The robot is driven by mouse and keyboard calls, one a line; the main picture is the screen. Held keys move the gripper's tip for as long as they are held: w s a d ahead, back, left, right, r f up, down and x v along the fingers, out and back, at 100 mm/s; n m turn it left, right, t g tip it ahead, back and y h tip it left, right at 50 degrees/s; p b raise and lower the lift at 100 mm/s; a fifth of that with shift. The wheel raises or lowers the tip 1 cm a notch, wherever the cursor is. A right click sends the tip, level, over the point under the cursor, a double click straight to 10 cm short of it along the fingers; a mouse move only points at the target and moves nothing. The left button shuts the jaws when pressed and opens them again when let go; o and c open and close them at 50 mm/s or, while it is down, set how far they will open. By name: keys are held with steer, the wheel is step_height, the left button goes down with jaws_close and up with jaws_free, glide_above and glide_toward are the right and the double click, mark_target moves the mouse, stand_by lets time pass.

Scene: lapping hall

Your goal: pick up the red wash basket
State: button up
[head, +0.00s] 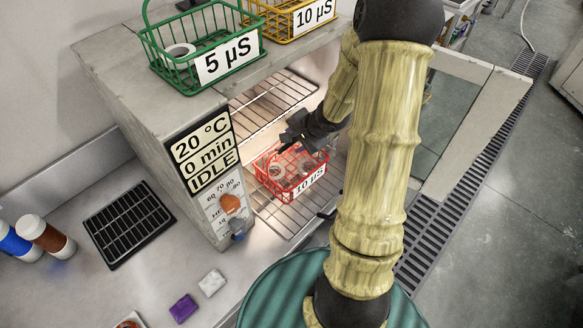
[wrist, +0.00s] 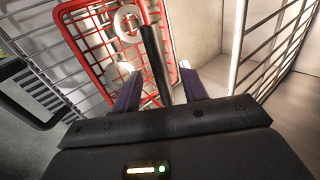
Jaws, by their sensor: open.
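The red wash basket (head: 262,180) is a wire basket with a white "10 µS" label on its front. It stands on the lower wire rack inside the open cabinet and holds pale ring-shaped pieces. My gripper (head: 291,146) is over the basket's rear part, inside the cabinet. In the wrist view the basket's red wires (wrist: 97,62) fill the upper middle. My gripper (wrist: 160,78) is open there, with a black bar (wrist: 152,55), seemingly the basket's handle, between its two purple-dark fingers. I cannot tell whether either finger touches the bar.
The cabinet's display panel (head: 202,152) reads 20 °C, 0 min, IDLE. An upper wire rack (head: 268,100) lies above the basket. The cabinet door (head: 455,125) stands open at right. A green basket (head: 172,62) and a yellow basket (head: 283,22) stand on top.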

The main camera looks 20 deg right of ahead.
steer(key=b+x, duration=0.2)
steer(key=x, duration=0.2)
steer(key=shift+w+f, duration=0.2)
steer(key=shift+f, duration=0.05)
jaws_close()
